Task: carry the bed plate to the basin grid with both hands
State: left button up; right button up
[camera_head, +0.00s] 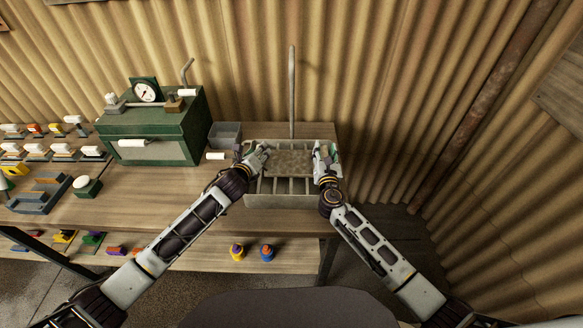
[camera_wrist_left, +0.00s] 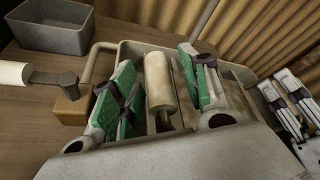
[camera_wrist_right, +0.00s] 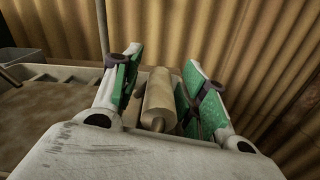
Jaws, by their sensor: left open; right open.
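The bed plate (camera_head: 290,163), a flat brown sandy slab, lies in the basin, over the rear part of the basin grid (camera_head: 282,186). The grid's bars show in front of it. My left gripper (camera_head: 258,152) is open at the plate's left end, its green-padded fingers on either side of a pale cylindrical handle (camera_wrist_left: 159,82). My right gripper (camera_head: 326,152) is open at the right end, its fingers astride a similar handle (camera_wrist_right: 160,98). Gaps show between pads and handles. The plate's underside is hidden.
A tall grey pipe (camera_head: 292,90) rises behind the basin. A grey bin (camera_head: 225,134) and a green cabinet with a gauge (camera_head: 152,125) stand to the left on the wooden bench. The corrugated wall (camera_head: 400,90) is close behind. Small coloured items sit on the lower shelf.

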pick_arm(q)
jog(key=shift+s, duration=0.1)
jog(key=v, duration=1.1)
jog(key=shift+s+a, duration=0.2)
jog(key=shift+s, duration=0.15)
dwell(0.9)
jog(key=shift+r, duration=0.1)
pick_arm(e)
jog(key=shift+r, duration=0.25)
jog(key=shift+r, duration=4.75)
pick_arm(q)
jog(key=shift+r, duration=0.1)
pick_arm(e)
jog(key=shift+r, duration=0.1)
